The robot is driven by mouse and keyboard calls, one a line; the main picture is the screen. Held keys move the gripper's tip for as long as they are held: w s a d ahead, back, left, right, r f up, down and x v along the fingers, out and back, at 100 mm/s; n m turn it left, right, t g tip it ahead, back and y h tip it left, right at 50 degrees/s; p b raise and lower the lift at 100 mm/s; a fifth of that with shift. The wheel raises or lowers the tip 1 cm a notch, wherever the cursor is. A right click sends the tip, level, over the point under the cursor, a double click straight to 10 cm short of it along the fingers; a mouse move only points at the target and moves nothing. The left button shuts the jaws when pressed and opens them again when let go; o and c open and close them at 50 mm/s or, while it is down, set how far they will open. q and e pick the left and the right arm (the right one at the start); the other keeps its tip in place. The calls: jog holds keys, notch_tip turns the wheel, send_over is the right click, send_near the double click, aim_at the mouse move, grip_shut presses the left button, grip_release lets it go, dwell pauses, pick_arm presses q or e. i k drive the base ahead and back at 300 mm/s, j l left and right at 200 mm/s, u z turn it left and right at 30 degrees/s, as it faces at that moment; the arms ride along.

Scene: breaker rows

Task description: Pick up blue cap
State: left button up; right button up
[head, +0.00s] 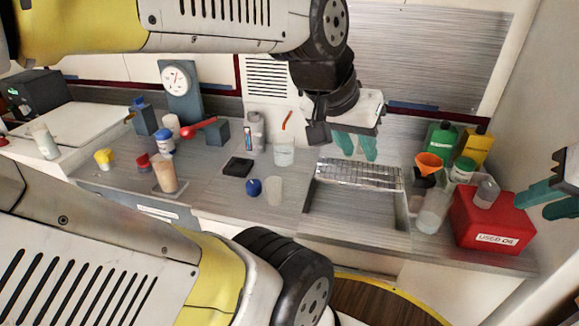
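A small round blue object (253,187), which looks like the blue cap, rests on the grey counter beside a pale translucent cup (274,191). A white jar with a blue lid (163,140) stands further back on the left. My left gripper (356,147) hangs over the back of the counter, right of the blue cap and above the wire rack. Its two teal fingers point down with a gap between them, empty. My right gripper (548,203) is at the right edge, partly cut off. Its teal fingers are apart, with nothing seen between them, near the red can.
A red "USED OIL" can (490,222), bottles and an orange funnel (429,162) crowd the right. A wire rack (360,174) spans a sunken basin. Yellow (104,157) and red (142,161) caps are left.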

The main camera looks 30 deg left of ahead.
aim_at(253, 186)
jog(key=k+u, duration=0.1)
jog(key=u, duration=1.45)
jog(key=i+j, duration=0.1)
jog(key=j, duration=0.2)
jog(key=j+u, duration=0.15)
jog(key=j, duration=0.15)
jog(key=i, duration=0.05)
